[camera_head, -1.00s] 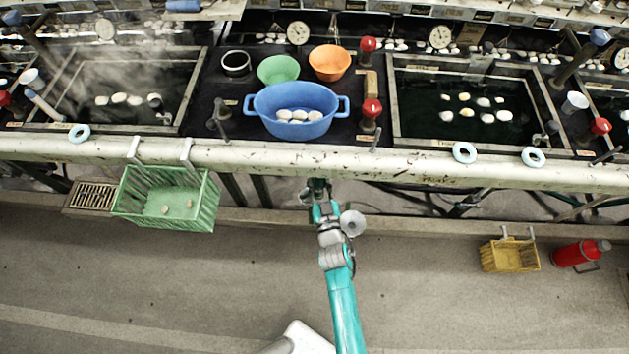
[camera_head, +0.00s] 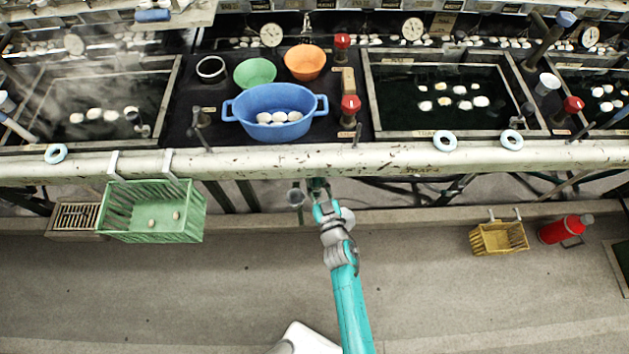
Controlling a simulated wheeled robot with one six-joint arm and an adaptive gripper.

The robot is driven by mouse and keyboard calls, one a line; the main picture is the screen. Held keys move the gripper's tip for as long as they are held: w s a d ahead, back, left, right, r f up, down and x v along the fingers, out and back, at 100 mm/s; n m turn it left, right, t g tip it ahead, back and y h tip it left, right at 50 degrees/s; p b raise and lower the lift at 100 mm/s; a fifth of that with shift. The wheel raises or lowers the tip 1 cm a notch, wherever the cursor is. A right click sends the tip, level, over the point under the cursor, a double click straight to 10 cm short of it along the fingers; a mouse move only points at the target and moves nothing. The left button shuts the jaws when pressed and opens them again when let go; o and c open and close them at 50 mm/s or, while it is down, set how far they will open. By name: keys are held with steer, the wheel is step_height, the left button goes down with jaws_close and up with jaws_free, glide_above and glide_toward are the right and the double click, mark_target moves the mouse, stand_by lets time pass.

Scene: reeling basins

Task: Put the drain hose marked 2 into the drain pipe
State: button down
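My teal arm reaches forward to the front of the bench. My gripper (camera_head: 318,185) is at the far end of the arm, just below the pale front beam and partly hidden by it. The fingers are too small and dark to tell open from shut. A grey upright open-topped pipe (camera_head: 295,198), possibly the drain pipe, stands just left of my gripper, under the beam. Dark hoses or pipes (camera_head: 390,187) run in the shadow under the bench, right of my gripper. I cannot make out any number 2 or tell which is the marked hose.
The pale beam (camera_head: 400,160) runs across above my gripper. A green basket (camera_head: 150,235) hangs left, by a floor grate (camera_head: 75,217). A yellow basket (camera_head: 500,240) and red flask (camera_head: 560,229) are at right. A blue basin (camera_head: 275,130) sits above. The floor is open.

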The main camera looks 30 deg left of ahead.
mark_target(318, 194)
steer(key=shift+f, duration=2.4)
steer(key=s+d, duration=0.5)
steer(key=s, duration=0.3)
steer(key=shift+s, duration=0.25)
stand_by(0.8)
steer(key=shift+d, duration=0.1)
